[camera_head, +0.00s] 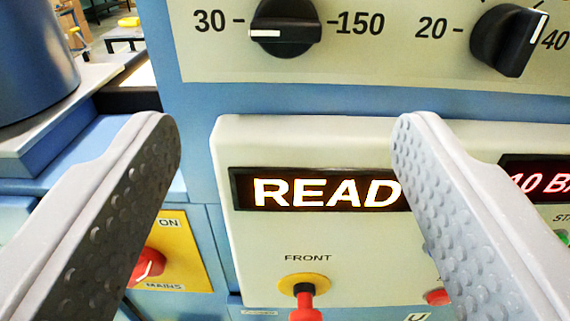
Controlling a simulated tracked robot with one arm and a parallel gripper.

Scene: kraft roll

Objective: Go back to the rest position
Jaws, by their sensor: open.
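My gripper (286,145) is open and empty, with its two grey fingers spread wide in front of a control panel (230,225). A lit display (315,189) shows "READ" between the fingertips; its right end is hidden by the right finger. Below it, under the label "FRONT", is a red control (304,303) on a yellow ring, cut off by the bottom edge.
A black knob (285,27) with its white mark toward 30 and a second black knob (508,40) sit above. A red mains switch (148,266) is partly behind the left finger. A dark blue cylinder (35,62) stands at upper left.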

